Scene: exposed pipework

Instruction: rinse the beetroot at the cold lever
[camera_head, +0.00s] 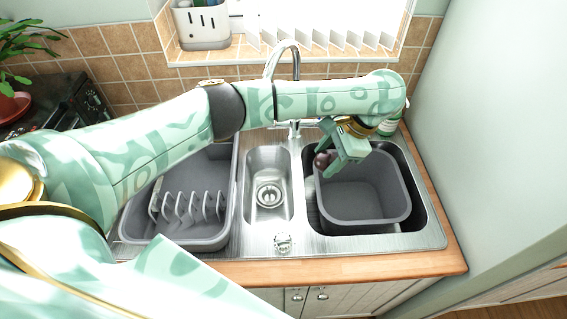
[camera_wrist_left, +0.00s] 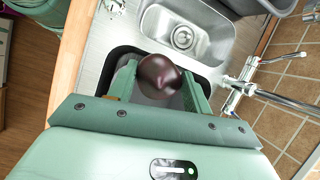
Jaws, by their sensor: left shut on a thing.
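The beetroot (camera_wrist_left: 158,78) is dark purple and round. My left gripper (camera_head: 326,157) is shut on it, and the beetroot (camera_head: 321,161) shows at the fingertips in the head view. My left gripper also shows in the wrist view (camera_wrist_left: 158,84), with one finger on each side of the beetroot. It is over the left part of the right-hand basin, which holds a grey tub (camera_head: 372,217). The tap (camera_head: 296,66) rises behind the sink, partly hidden by my left arm. My right gripper is not in view.
A small middle basin (camera_head: 267,208) with a drain is empty. A grey dish rack (camera_head: 190,207) stands at the left. A green bottle (camera_head: 389,124) is behind the right basin, close to my wrist. A wall rises at the right.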

